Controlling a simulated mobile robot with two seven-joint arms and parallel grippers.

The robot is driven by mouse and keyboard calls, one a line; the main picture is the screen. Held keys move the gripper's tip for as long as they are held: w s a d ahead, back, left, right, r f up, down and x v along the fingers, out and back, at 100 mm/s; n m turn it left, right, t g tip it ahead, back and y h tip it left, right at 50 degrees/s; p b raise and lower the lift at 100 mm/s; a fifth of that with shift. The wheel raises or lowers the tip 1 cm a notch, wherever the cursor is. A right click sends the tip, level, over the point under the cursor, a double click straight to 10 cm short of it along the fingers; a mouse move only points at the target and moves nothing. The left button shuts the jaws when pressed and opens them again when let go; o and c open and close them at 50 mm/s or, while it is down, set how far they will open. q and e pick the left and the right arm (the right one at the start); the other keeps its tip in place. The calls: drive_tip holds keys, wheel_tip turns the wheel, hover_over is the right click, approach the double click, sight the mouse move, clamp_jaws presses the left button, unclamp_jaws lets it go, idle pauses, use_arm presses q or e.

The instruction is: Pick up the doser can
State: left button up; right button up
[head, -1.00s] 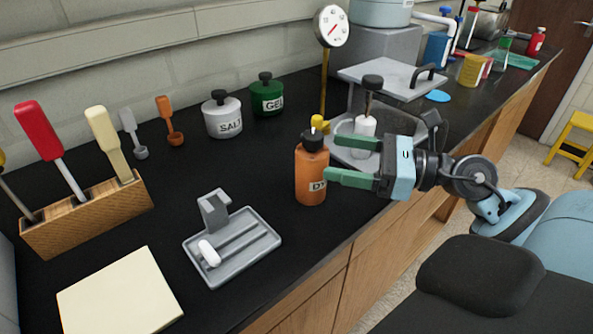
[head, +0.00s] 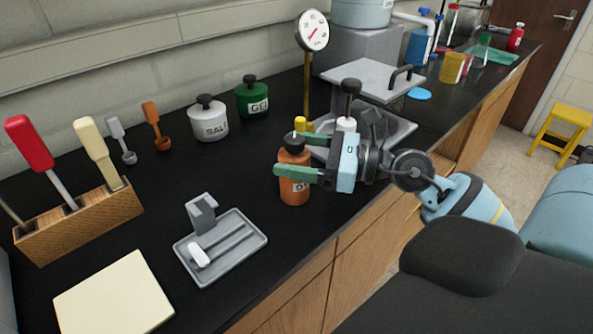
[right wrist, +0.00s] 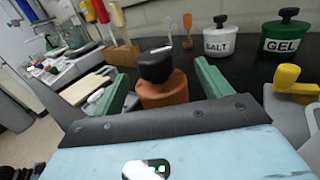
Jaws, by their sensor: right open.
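The doser can (head: 294,191) is an orange bottle with a black cap and a pale label, partly hidden, that begins with D. It stands upright on the black bench. My right gripper (head: 291,154) is open at the can's upper part, with one green finger across its near side and the other behind it by the cap. In the right wrist view the can (right wrist: 166,95) stands between the two spread fingers, its lower part hidden by the gripper's body. I cannot tell whether either finger touches it. My left gripper is not in view.
A grey tray (head: 250,255) with a white piece lies to the left of the can. A yellow-knobbed part (head: 300,124) and a metal basin (head: 400,135) are close behind the gripper. SALT (head: 208,122) and GEL (head: 252,100) jars stand farther back. The bench between is clear.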

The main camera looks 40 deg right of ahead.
drive_tip(key=shift+x, duration=0.85)
drive_tip(key=shift+w+a+r+p, duration=0.1)
drive_tip(key=shift+w+a+p, duration=0.1)
drive_tip(key=shift+p, duration=0.1)
drive_tip(key=c, duration=1.4)
drive_tip(key=shift+c, duration=0.2)
